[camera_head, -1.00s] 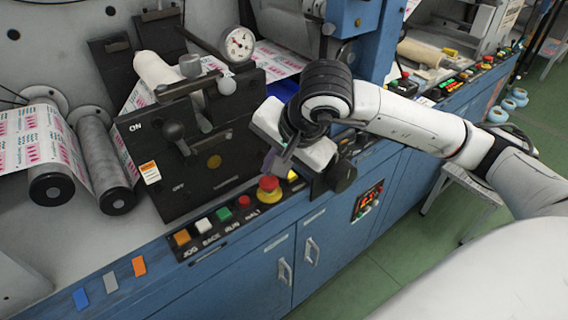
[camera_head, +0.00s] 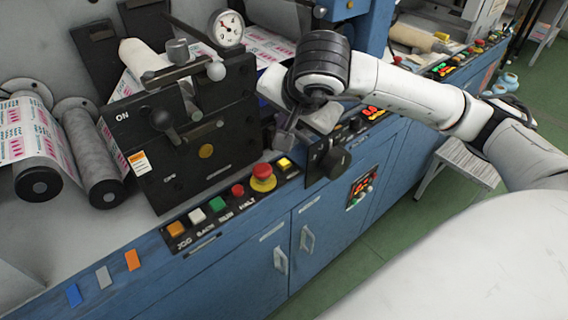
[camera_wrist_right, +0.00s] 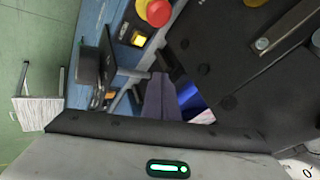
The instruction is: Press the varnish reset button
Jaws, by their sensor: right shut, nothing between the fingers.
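A lit yellow square button (camera_head: 284,163) sits on the blue front ledge, just right of a red mushroom button on a yellow base (camera_head: 262,175). Its label is too small to read, so I cannot tell whether it is the varnish reset button. In the right wrist view the yellow button (camera_wrist_right: 138,40) glows beside the red mushroom button (camera_wrist_right: 155,11). My right gripper (camera_head: 282,142) is shut and empty, just behind and above the yellow button in the head view. Its fingers also show in the right wrist view (camera_wrist_right: 160,80), apart from the button. My left gripper is not in view.
Orange, white, green and red buttons (camera_head: 216,204) line the ledge to the left. A black knob (camera_head: 335,162) on a dark bracket stands right of the yellow button. The black ON/OFF lever unit (camera_head: 190,140) rises behind the ledge. Another button panel (camera_head: 450,66) lies farther right.

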